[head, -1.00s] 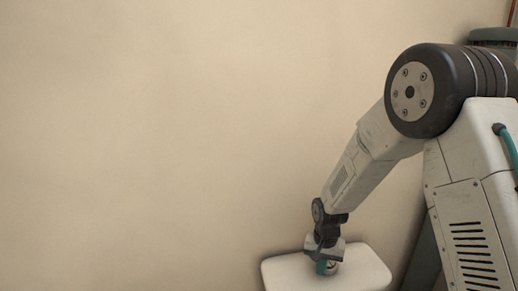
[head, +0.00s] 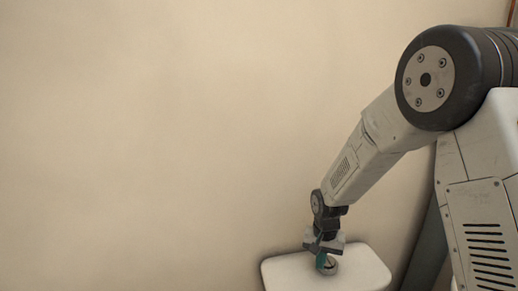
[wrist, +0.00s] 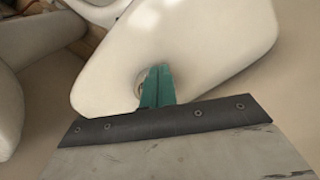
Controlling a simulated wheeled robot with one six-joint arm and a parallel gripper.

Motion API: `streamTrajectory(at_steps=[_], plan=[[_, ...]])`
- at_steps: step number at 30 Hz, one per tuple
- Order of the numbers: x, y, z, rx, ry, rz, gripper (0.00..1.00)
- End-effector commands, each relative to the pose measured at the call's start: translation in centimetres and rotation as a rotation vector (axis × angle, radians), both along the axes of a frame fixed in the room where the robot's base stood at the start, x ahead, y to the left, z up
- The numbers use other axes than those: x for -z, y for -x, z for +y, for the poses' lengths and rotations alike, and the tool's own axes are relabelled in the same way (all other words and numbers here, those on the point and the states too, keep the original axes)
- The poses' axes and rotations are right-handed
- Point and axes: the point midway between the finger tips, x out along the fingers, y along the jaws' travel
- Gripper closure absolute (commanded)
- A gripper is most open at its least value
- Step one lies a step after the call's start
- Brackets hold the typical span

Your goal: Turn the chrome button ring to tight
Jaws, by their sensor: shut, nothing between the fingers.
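A white cistern lid (head: 362,268) lies at the bottom right of the head view. The chrome button ring (head: 330,267) sits on its top, small and partly covered by my fingers. In the wrist view the lid (wrist: 215,45) fills the upper middle, and only the left edge of the ring (wrist: 139,84) shows beside my fingers. My gripper (head: 321,267) points down at the ring, its teal fingers shut together with nothing between them. The fingertips (wrist: 160,68) overlap the ring in the wrist view; whether they touch it I cannot tell.
A plain beige wall (head: 150,130) stands behind the lid. In the wrist view, white rounded shapes (wrist: 40,38) lie to the left and top, with a brownish patch in the top left corner. The space left of the lid in the head view looks clear.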

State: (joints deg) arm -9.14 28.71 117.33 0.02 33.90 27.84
Motion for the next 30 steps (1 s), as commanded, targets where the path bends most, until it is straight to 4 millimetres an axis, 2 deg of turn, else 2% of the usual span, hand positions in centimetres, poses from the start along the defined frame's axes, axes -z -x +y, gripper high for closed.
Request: streamTrajectory(at_steps=[7,17,20,30], plan=[[-2.7,0.0,0.0,0.0,0.0,0.0,1.0],[-3.0,0.0,-0.1,0.001,0.0,0.001,1.0],[-3.4,-0.1,-0.6,0.017,-0.001,-0.004,1.0],[-4.0,0.6,-1.8,0.435,0.0,0.0,1.0]])
